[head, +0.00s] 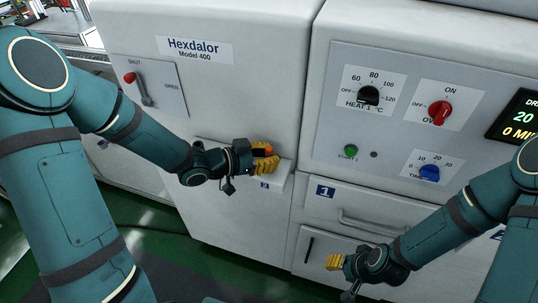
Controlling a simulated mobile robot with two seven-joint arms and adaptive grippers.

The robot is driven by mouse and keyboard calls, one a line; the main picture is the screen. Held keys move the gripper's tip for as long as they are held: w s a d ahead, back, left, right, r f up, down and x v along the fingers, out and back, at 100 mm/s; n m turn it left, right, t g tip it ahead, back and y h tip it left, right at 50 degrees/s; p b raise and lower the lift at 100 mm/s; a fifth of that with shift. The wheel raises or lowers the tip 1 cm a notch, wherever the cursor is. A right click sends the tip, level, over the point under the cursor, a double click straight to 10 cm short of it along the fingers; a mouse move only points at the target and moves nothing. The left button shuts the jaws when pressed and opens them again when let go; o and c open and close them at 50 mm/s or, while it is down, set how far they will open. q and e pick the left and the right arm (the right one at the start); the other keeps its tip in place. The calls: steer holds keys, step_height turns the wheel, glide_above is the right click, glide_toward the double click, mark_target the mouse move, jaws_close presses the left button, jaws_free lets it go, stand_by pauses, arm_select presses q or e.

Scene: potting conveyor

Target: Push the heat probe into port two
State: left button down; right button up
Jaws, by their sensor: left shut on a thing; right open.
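My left gripper (264,160) has yellow fingers and is at a pale ledge (278,179) on the machine front, just above a small label 2 (265,185). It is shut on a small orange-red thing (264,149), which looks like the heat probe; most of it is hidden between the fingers. The port itself is hidden, so I cannot tell whether the probe's tip is in it. My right gripper (334,262) is open and empty, low in front of the cabinet under drawer 1.
The Hexdalor machine (250,95) has a shut/open lever (145,92) at left. The right panel carries a heat dial (368,95), a red oven knob (439,112), a green start button (350,151) and a blue timer knob (429,173). Drawer 1 (345,205) is closed. Green floor (200,265) lies below.

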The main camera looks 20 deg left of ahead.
arm_select(q)
steer(key=c, duration=0.9)
jaws_free()
steer(key=shift+o, duration=0.2)
steer(key=v, duration=1.2)
steer(key=shift+a, duration=0.1)
